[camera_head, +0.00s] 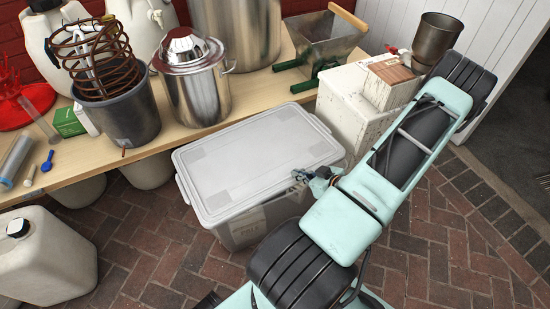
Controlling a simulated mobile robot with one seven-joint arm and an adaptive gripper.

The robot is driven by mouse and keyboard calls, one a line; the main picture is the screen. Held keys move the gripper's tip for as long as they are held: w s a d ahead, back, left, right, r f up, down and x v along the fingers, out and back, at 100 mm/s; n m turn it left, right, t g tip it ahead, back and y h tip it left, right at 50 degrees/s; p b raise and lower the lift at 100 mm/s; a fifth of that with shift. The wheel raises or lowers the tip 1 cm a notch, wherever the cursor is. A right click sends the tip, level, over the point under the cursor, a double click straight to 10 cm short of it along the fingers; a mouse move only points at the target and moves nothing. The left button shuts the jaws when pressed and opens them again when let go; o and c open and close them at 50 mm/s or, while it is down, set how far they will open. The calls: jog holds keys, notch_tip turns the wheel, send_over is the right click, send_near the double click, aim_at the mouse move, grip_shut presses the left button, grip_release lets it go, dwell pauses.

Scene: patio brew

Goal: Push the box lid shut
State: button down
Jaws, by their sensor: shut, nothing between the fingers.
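A grey plastic box (245,231) stands on the brick floor in front of the wooden table. Its light grey lid (262,160) lies over the top and looks flat and level. I cannot tell whether the rim is fully seated all round. My gripper (300,176) is shut and empty at the lid's right front edge. It is at or just above the rim, and I cannot tell whether it touches. My own arm hides part of the box's right side.
A wooden table (258,98) behind the box holds a steel pot (197,92), a grey bucket with a copper coil (124,115) and a grain mill (325,45). A white box (345,118) stands at the right. A jerrycan (45,258) stands at the left.

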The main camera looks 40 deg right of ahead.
aim_at(276, 161)
jog(key=w+b, duration=0.2)
jog(key=w, duration=1)
jog(key=shift+w+a+f, duration=0.1)
jog(key=shift+w+a, duration=0.05)
jog(key=shift+w, duration=0.05)
jog(key=shift+s+f+b, duration=0.2)
jog(key=shift+f+b, duration=0.3)
jog(key=shift+f, duration=0.15)
jog(key=shift+s+f, duration=0.15)
jog(key=shift+s+f, duration=0.1)
jog(key=shift+s, duration=1.3)
